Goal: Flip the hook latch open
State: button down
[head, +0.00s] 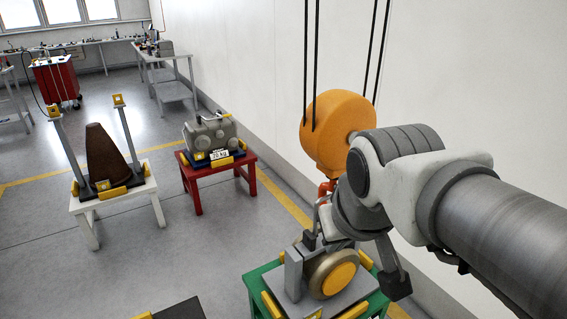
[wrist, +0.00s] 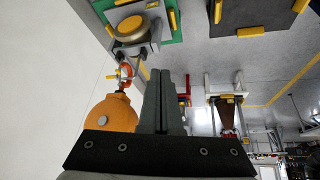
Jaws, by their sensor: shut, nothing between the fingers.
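The orange hook block (head: 335,128) hangs on dark cables beside the white wall. The wrist view, turned over, shows the block (wrist: 108,125) and the hook (wrist: 125,72). A small yellow piece (wrist: 112,76) sticks out at the hook; I cannot tell whether it is the latch or how the latch stands. My gripper (wrist: 166,73) is shut and empty, its fingers to the right of the hook in the wrist view, apparently apart from it.
A round brass-and-yellow part (head: 333,275) sits on a green stand (head: 257,283) below the hook. A red stand (head: 199,190) holds a grey casing (head: 211,135). A white stand (head: 89,218) holds a brown cone (head: 107,155). Open floor lies between the stands.

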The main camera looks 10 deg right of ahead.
jog(key=w+d+f+n+h+b, duration=0.1)
jog(key=w+d+f+b, duration=0.15)
jog(key=w, duration=0.75)
jog(key=w+d+f+h+b, duration=0.1)
jog(key=w+d+f+b, duration=0.2)
jog(key=w, duration=0.6)
jog(key=w+d+f+n+b, duration=0.1)
jog(key=w+d+f, duration=0.2)
jog(key=w+f, duration=0.3)
jog(key=w+d+f+h, duration=0.1)
jog(key=w+d+f, duration=0.3)
jog(key=w+f, duration=0.3)
jog(key=shift+w+n+b, duration=0.4)
jog(key=shift+w, duration=0.7)
jog(key=shift+f, duration=0.1)
jog(key=w+d+f, duration=0.6)
jog(key=f, duration=0.3)
jog(key=shift+d, duration=0.2)
jog(key=shift+f+b, duration=0.3)
jog(key=shift+b, duration=0.65)
jog(key=shift+r, duration=0.1)
